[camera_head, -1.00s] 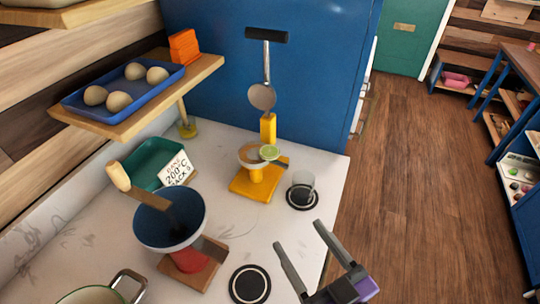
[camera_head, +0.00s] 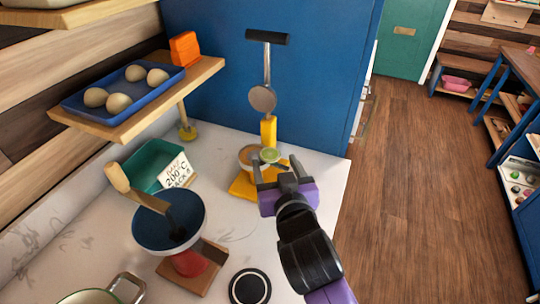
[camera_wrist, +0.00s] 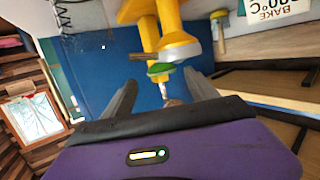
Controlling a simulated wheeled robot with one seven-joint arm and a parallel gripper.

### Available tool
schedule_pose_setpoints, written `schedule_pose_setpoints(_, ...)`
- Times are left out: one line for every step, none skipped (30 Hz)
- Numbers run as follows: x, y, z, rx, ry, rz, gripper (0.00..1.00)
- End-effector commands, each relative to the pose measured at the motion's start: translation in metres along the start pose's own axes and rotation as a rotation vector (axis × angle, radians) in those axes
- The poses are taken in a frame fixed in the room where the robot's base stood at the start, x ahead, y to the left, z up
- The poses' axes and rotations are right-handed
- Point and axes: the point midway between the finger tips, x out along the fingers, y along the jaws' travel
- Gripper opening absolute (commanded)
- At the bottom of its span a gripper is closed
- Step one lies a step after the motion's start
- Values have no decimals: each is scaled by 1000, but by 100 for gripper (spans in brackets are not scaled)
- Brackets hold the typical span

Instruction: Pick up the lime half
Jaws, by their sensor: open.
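The lime half (camera_head: 270,155) is small and green with a pale cut face. It sits at the right edge of a small bowl (camera_head: 247,155) on a yellow stand (camera_head: 241,187). In the wrist view the lime half (camera_wrist: 160,69) shows beyond my fingertips, roughly centred between them. My gripper (camera_head: 275,164) is open and empty, its fingers directed at the lime half and very near it in the head view. The gripper also shows in the wrist view (camera_wrist: 160,86). I cannot tell whether a finger touches the lime or bowl. My gripper hides part of the stand.
A shelf (camera_head: 128,121) overhangs at left.

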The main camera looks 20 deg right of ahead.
Motion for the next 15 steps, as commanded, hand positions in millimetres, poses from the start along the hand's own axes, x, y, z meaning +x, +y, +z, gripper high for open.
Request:
schedule_pose_setpoints(5, 0, -1, 0, 0, 0, 67)
schedule_pose_setpoints(8, 0, -2, 0, 1, 0, 67)
schedule_pose_setpoints(12, 0, -1, 0, -1, 1, 67)
schedule_pose_setpoints(15, -1, -1, 0, -1, 1, 67)
schedule_pose_setpoints(19, -1, -1, -1, 0, 0, 67)
schedule_pose_setpoints(25, -2, -1, -1, 0, 0, 67)
schedule_pose_setpoints(30, -3, 0, -1, -1, 0, 67)
schedule_pose_setpoints(34, -3, 0, -1, 0, 0, 67)
schedule_pose_setpoints(39, -3, 1, -1, 0, 0, 67)
schedule_pose_setpoints(43, -3, 1, -1, 0, 0, 67)
schedule_pose_setpoints(46, -3, 1, -1, 1, -1, 67)
schedule_pose_setpoints(50, -3, 1, -1, 1, -1, 67)
schedule_pose_setpoints(52, -3, 2, -1, 0, -1, 67)
schedule_pose_setpoints(53, -3, 2, -1, 0, -1, 67)
schedule_pose_setpoints(54, -3, 3, -1, 0, -1, 67)
